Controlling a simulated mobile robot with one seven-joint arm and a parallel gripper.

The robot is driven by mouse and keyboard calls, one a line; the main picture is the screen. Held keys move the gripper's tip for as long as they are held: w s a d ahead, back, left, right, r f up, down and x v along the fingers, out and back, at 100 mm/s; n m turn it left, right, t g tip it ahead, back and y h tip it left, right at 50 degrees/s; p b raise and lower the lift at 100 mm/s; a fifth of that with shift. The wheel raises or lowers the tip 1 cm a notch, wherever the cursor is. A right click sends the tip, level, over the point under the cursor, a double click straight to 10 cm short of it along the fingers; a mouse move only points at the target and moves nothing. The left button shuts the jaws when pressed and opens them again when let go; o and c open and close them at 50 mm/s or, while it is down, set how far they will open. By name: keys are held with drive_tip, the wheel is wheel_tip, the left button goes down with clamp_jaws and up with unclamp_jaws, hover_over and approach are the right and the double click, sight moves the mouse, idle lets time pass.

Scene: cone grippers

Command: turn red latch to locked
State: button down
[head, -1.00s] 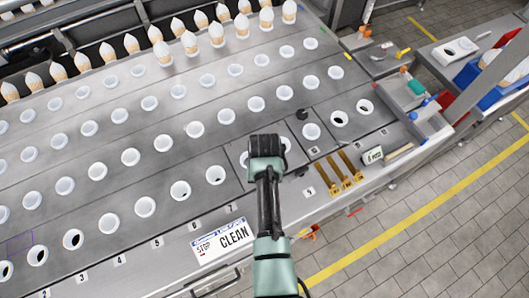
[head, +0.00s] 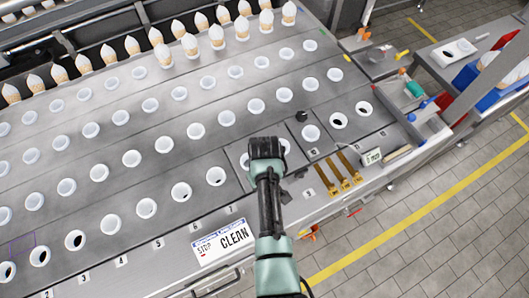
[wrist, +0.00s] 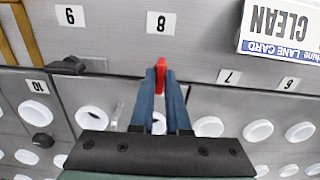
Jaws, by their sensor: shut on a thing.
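The red latch (wrist: 161,72) shows in the wrist view as a small upright red piece beside the label 8, at the edge of the panel. My gripper (wrist: 161,78) has its two blue fingers closed around it, one on each side. Only the latch's tip and edge show; the rest is hidden between the fingers. In the head view my gripper (head: 266,150) is over the lane plate near the middle, and its body hides the latch. I cannot tell from these views whether the latch is at its locked position.
Black latches stand nearby, one by label 9 (wrist: 68,66) and one by label 10 (wrist: 42,140). A "CLEAN" lane card (head: 222,240) lies at the front edge. Brass bars (head: 341,174) lie to the right. White-rimmed holes surround my gripper; cones (head: 190,42) stand at the back.

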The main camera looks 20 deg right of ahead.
drive_tip(key=shift+w+r, duration=0.1)
drive_tip(key=shift+w, duration=0.05)
drive_tip(key=c, duration=0.9)
unclamp_jaws()
wheel_tip(320, 180, up, 13)
drive_tip(key=b, duration=0.2)
